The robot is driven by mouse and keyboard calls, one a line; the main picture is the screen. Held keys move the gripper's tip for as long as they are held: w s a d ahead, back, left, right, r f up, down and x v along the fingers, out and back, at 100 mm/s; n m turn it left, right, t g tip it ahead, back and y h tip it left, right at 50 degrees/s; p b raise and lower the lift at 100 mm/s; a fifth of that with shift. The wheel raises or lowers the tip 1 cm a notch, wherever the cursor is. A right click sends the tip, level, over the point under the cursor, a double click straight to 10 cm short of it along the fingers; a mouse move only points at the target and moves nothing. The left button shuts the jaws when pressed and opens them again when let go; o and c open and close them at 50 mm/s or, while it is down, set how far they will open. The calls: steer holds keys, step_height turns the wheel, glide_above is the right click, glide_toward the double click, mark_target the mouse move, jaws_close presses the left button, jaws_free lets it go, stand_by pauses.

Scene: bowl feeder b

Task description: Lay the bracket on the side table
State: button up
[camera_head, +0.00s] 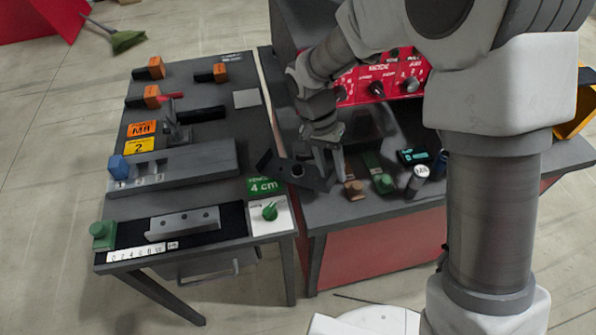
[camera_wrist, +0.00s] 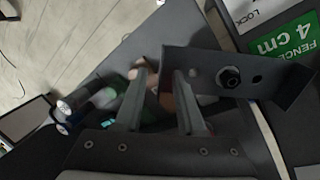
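The dark bracket (camera_head: 300,176) is a bent plate with holes.
The left table (camera_head: 227,124) holds a grey bar with holes (camera_head: 185,223), a green fence sign (camera_head: 264,186), a blue-knobbed block (camera_head: 180,165) and several orange-ended tools. On the right table (camera_head: 345,209), a brown piece (camera_head: 354,188), a green piece (camera_head: 380,181) and a flashlight (camera_head: 417,180) stand close to my gripper.

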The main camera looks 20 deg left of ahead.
steer(key=shift+f, duration=0.15)
jaws_close()
stand_by(1.4)
